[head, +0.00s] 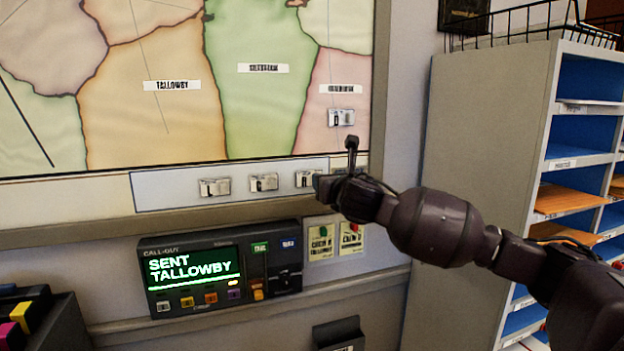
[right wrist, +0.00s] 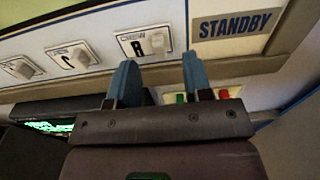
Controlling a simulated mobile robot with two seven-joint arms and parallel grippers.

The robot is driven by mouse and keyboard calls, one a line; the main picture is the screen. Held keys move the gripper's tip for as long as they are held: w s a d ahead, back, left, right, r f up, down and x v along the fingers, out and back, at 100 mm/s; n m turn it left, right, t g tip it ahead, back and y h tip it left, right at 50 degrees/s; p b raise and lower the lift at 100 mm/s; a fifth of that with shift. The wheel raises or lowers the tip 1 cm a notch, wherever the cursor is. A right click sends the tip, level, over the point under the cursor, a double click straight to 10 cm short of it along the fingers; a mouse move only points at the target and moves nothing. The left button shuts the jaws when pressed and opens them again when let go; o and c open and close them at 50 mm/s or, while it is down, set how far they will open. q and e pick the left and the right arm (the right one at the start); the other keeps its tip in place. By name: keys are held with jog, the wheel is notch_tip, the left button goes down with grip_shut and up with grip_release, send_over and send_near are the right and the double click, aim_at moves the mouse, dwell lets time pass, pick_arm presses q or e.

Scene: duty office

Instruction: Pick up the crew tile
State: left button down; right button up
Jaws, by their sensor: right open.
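Several white crew tiles are in view. Three sit in a row on the pale strip under the wall map: a left one (head: 214,187), a middle one (head: 263,183) and a right one (head: 306,179). Another tile (head: 341,117) is on the pink map area. My right gripper (right wrist: 158,65) is open and empty, its fingertips just below tile B, apparently not around it. It also shows in the head view (head: 324,186). My left gripper is not in view.
A STANDBY label (right wrist: 235,24) is right of tile B. A shelf unit (head: 485,150) stands at the right, near my right arm.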

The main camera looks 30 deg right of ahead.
aim_at(310, 180)
jog(key=x, duration=0.5)
jog(key=shift+a+p, duration=0.1)
jog(key=shift+p, duration=0.3)
grip_shut()
